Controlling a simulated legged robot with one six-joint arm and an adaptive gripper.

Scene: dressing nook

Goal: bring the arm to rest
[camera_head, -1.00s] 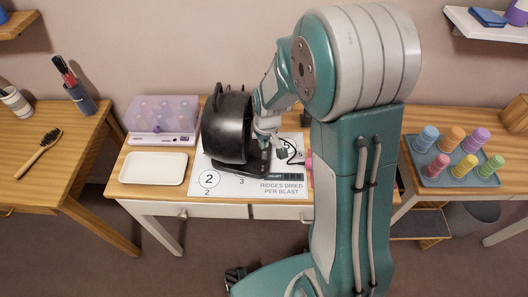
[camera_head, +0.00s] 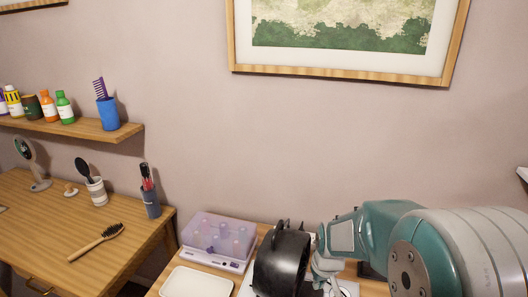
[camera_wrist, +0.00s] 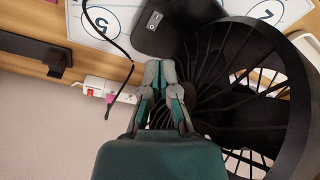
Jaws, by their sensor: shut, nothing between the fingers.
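My arm reaches in from the right in the head view. My gripper (camera_head: 322,277) is beside the right side of a black drum-shaped device (camera_head: 281,262). In the wrist view my gripper (camera_wrist: 160,72) has its fingers together with nothing between them. The device's slatted drum (camera_wrist: 240,95) is just right of the fingers, and its dark base with a switch (camera_wrist: 165,25) is beyond the fingertips. I cannot tell whether the fingers touch it. The lower part of the device is cut off in the head view.
A lilac clear-lidded box (camera_head: 217,238) and a white tray (camera_head: 197,283) are left of the device. A brush (camera_head: 97,242) lies on the left table. A black cable (camera_wrist: 107,35) and a power strip (camera_wrist: 105,90) show near the fingers. A framed picture (camera_head: 345,75) hangs above.

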